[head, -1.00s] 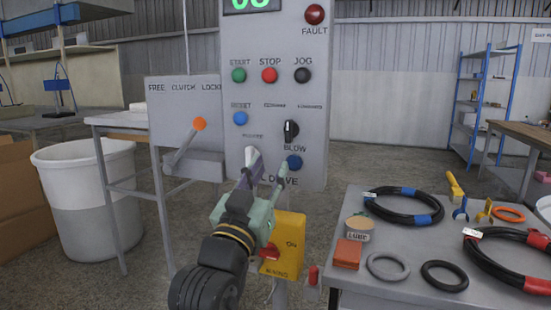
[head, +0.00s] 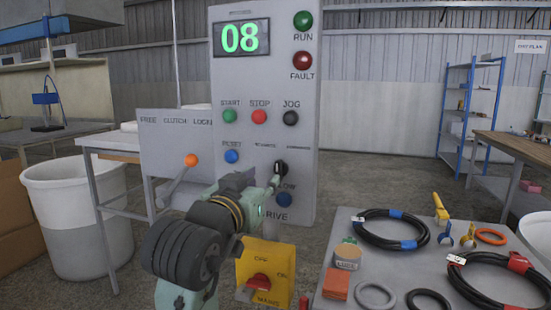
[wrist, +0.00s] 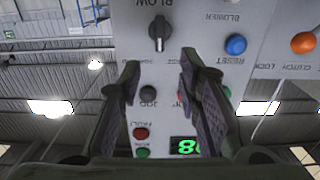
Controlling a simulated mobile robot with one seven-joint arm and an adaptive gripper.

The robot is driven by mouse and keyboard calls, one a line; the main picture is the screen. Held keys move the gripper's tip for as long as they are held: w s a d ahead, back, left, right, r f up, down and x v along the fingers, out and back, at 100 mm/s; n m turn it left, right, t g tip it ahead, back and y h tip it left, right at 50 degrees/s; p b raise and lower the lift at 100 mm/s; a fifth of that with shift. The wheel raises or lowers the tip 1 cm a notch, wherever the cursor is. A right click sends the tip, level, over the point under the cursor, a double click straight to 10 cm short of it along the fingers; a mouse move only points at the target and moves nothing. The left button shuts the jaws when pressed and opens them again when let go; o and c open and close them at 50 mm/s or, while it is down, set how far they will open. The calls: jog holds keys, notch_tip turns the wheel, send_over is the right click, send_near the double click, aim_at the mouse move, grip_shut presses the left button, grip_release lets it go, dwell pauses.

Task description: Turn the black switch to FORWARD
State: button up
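The black switch (head: 279,167) sits low on the grey panel (head: 268,90), above a blue button. My gripper's finger partly covers it in the head view. In the upside-down wrist view the black switch (wrist: 159,33) shows whole, its grip bar upright along the panel, between two small labels too blurred to read. My gripper (head: 258,186) is in front of the panel's lower part. In the wrist view my gripper (wrist: 160,62) is open, with empty space between its fingers, and the switch lies just beyond the fingertips, roughly centred. Contact is not visible.
A clutch lever with an orange knob (head: 191,160) stands left of my gripper. A yellow mains box (head: 264,275) with a red handle is below. A table with hoses (head: 393,228) stands at the right. Above the switch are several buttons and a display (head: 241,38) reading 08.

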aim_at(277, 167)
jog(key=p+x, duration=0.2)
jog(key=x, duration=0.8)
jog(key=shift+f, duration=0.15)
jog(key=shift+c, duration=0.4)
grip_shut()
